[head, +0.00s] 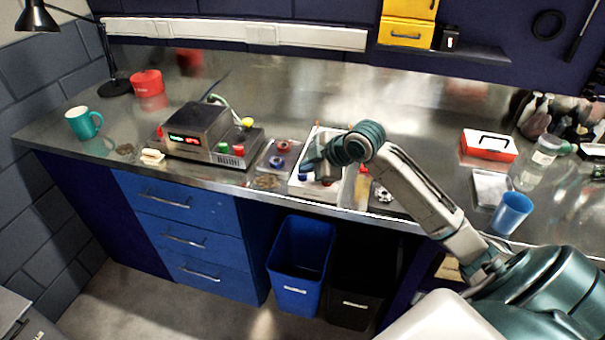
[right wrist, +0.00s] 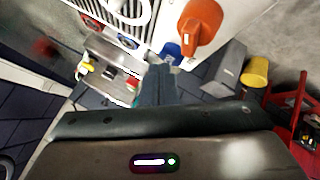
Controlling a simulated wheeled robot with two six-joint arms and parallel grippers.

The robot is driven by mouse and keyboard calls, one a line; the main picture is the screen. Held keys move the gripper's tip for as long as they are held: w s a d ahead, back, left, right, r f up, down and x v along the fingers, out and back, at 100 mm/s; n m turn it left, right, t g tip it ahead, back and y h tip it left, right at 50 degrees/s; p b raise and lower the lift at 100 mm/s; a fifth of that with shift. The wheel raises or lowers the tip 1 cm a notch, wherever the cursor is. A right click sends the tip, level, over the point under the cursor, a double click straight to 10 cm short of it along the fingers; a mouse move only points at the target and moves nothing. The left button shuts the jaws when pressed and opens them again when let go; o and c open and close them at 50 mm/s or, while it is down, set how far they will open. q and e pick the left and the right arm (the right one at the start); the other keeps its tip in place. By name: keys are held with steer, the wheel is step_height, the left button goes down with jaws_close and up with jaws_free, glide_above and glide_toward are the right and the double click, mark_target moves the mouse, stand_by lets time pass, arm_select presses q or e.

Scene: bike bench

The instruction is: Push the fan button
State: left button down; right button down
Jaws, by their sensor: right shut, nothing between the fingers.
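A white box (head: 302,188) stands at the front of the metal bench. It carries a blue button (head: 303,178) and a red-orange knob (head: 326,183). In the right wrist view the button (right wrist: 170,50) sits beside the large orange knob (right wrist: 203,25), near a slotted vent (right wrist: 132,12). My right gripper (head: 310,166) is shut and empty, its tip pointing down over the box close to the blue button. In the right wrist view the shut fingers (right wrist: 157,84) partly cover the button's near side; I cannot tell if they touch it. My left gripper is not in view.
A grey power unit (head: 197,128) with coloured terminals stands left of the box. A small tray (head: 268,165) with red and blue rings lies between. Bins (head: 300,262) stand below.

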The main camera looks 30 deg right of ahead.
mark_target(307, 176)
steer(key=shift+f, duration=0.15)
stand_by(0.4)
steer(key=shift+f, duration=0.3)
stand_by(0.3)
steer(key=shift+r+p, duration=0.4)
steer(key=shift+p, duration=0.15)
steer(key=shift+r, duration=0.1)
step_height(307, 176, up, 6)
steer(key=p, duration=0.6)
